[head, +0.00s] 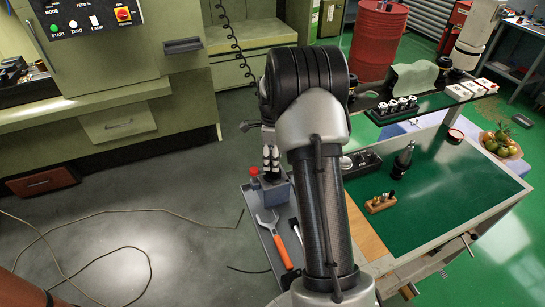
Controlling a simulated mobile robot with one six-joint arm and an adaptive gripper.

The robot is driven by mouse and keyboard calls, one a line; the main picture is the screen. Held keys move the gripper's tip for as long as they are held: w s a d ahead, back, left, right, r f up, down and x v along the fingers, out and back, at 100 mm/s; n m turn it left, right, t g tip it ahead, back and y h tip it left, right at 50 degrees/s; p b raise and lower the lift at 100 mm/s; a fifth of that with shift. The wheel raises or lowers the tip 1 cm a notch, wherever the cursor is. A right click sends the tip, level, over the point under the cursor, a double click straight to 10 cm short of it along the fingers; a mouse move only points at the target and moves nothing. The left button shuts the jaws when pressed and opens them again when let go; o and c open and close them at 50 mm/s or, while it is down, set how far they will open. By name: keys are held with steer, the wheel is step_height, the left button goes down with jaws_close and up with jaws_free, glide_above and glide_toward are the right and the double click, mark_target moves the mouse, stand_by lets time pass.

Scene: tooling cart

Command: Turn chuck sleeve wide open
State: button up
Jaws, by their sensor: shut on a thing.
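My gripper (270,160) points down at the left edge of the tooling cart, just left of my arm. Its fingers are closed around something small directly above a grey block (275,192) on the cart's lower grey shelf. The held part, which I take to be the chuck sleeve, is hidden by the fingers, so its turn position cannot be read. The grey block is partly covered by my gripper and arm.
A red-capped item (254,174) stands close left of the gripper. An orange-handled wrench (275,240) lies on the shelf. A dark tool holder (404,160) and a wooden block (380,203) stand on the green mat (450,195). A cable (120,212) lies on the floor.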

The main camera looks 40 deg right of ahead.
steer(key=n+p, duration=0.1)
steer(key=n, duration=0.4)
steer(key=shift+p, duration=0.3)
steer(key=n+p, duration=0.1)
steer(key=n, duration=0.9)
steer(key=shift+n+p, duration=0.4)
steer(key=n, duration=1.1)
steer(key=shift+p, duration=0.4)
steer(key=n, duration=0.5)
steer(key=shift+a, duration=0.1)
steer(key=n, duration=0.5)
steer(key=shift+n, duration=0.4)
steer(key=n, duration=0.5)
steer(key=shift+n, duration=0.4)
